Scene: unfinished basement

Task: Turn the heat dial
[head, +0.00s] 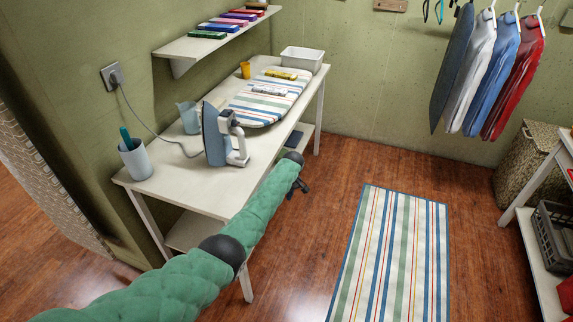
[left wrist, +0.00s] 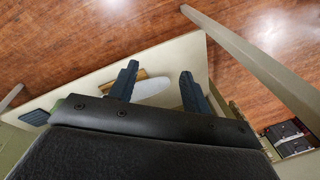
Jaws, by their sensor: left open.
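The iron (head: 214,135) stands upright on its heel on the white table (head: 160,182), blue-grey soleplate side to the left and white handle to the right. A small dark part shows near its top; I cannot tell whether this is the heat dial. My left gripper (head: 300,188) is in front of the table's right half, beyond its front edge, below and right of the iron and apart from it. In the left wrist view, its two dark fingers (left wrist: 160,84) are apart with nothing between them. The iron is not recognizable there. My right gripper is out of view.
A cord runs from the iron to the wall socket (head: 112,76). A pen cup (head: 135,160), a blue jug (head: 189,117), a striped ironing board (head: 262,106) and a white bin (head: 302,60) are on the table. A wall shelf (head: 215,40) overhangs it. A striped rug (head: 395,255) lies on open floor.

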